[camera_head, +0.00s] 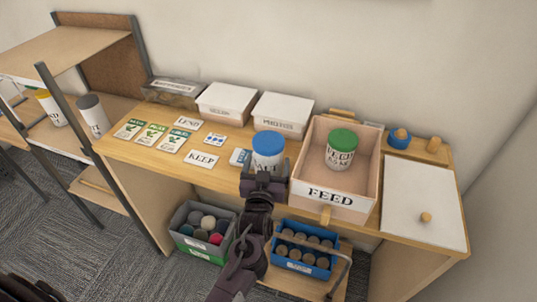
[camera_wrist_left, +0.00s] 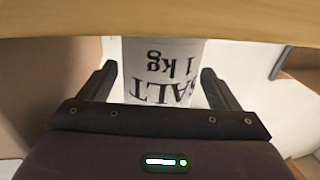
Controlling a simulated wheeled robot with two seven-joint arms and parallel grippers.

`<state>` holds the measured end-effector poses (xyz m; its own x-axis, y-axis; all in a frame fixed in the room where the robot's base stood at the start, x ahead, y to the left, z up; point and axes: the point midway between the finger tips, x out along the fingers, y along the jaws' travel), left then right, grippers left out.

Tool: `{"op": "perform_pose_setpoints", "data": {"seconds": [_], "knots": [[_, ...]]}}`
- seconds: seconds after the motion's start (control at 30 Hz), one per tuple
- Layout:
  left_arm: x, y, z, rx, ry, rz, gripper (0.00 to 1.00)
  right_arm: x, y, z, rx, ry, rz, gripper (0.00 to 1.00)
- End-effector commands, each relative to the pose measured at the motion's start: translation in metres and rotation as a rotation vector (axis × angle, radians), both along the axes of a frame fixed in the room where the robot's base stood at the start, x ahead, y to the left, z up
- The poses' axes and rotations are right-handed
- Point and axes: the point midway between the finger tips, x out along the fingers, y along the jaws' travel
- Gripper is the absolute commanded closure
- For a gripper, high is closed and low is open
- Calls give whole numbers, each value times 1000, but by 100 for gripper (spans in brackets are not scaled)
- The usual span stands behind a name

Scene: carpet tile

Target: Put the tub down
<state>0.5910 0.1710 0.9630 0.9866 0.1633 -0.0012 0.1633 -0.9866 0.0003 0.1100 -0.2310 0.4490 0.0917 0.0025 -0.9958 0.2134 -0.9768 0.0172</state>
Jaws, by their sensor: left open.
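The white tub with a blue lid (camera_head: 267,146) stands upright at the front of the wooden counter (camera_head: 225,173), just left of the FEED box. Its label reads SALT 1 kg in the left wrist view (camera_wrist_left: 163,75), where it shows upside down. My left gripper (camera_head: 266,176) is at the tub's near side. Its fingers are open, one on each side of the tub (camera_wrist_left: 160,85), with a gap at the left finger; I cannot tell whether the right finger touches. The tub's lid is out of the wrist view. My right gripper is not in view.
The open FEED box (camera_head: 330,198) holds a green-lidded tub (camera_head: 341,148). Several seed packets (camera_head: 152,134) and a KEEP card (camera_head: 201,159) lie to the left. White lidded boxes (camera_head: 227,103) stand behind. A grey bin (camera_head: 195,245) and blue crate (camera_head: 318,262) are below.

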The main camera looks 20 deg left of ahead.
Motion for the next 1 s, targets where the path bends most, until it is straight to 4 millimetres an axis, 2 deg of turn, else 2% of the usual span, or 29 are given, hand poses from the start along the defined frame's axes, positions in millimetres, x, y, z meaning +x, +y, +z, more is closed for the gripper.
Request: {"op": "perform_pose_setpoints", "data": {"seconds": [0.2, 0.73, 0.8, 1.0], "knots": [[1, 0, -1, 0, 0, 0, 16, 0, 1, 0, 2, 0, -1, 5], [1, 0, -1, 0, 1, 0, 84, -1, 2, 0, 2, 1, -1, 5], [2, 0, 4, 0, -10, 0, 93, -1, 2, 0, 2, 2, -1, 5], [2, 0, 4, 0, -9, 0, 93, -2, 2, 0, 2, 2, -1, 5]]}}
